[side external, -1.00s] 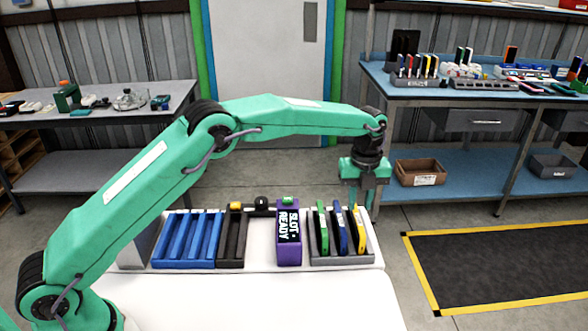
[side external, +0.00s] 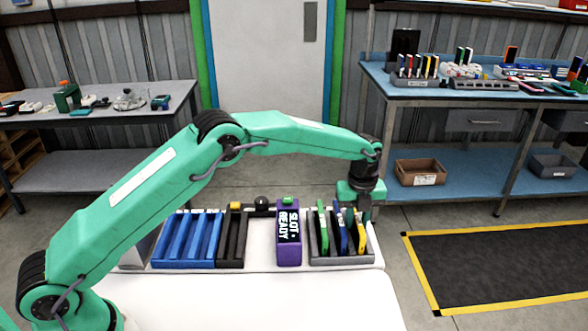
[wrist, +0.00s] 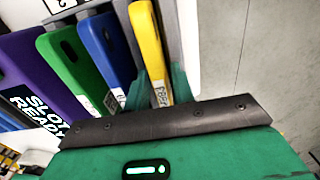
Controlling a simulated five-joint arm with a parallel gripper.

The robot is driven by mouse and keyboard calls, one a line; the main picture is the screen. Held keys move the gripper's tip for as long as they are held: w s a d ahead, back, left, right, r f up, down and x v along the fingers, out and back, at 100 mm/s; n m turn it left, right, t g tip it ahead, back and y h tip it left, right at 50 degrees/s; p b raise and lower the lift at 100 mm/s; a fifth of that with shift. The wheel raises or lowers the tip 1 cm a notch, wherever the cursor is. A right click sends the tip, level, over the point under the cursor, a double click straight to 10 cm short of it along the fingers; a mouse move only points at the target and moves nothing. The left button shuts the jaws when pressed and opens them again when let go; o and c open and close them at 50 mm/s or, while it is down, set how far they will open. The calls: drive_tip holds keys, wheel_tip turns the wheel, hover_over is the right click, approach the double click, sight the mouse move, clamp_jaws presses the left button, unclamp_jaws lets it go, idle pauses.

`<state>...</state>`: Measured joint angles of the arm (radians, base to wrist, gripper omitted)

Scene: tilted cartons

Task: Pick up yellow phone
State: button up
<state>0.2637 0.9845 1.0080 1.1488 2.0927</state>
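The yellow phone (side external: 361,240) stands upright at the right end of a grey slotted carton (side external: 343,262). It also shows in the wrist view (wrist: 148,45), with a white label on its lower part. My gripper (side external: 358,216) is down at the top of the yellow phone. In the wrist view its two green fingers (wrist: 159,85) lie on either side of the phone, apart from each other, and it looks open. A firm grip is not visible. The lower end of the phone is partly hidden by the gripper body.
A blue phone (side external: 342,236) and a green phone (side external: 322,230) stand left of the yellow one, the blue one close to my left finger. A purple "SLOT READY" box (side external: 288,253), a black slotted holder (side external: 232,245) and a blue slotted carton (side external: 186,245) stand further left.

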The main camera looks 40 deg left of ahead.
sight(358, 216)
idle(0.4)
clamp_jaws()
drive_tip(key=shift+r, duration=0.2)
drive_tip(key=shift+r, duration=0.5)
wheel_tip(358, 216, up, 3)
drive_tip(key=shift+f, duration=0.1)
drive_tip(key=s+d+r, duration=0.7)
drive_tip(key=s+d, duration=0.1)
drive_tip(key=shift+s, duration=0.2)
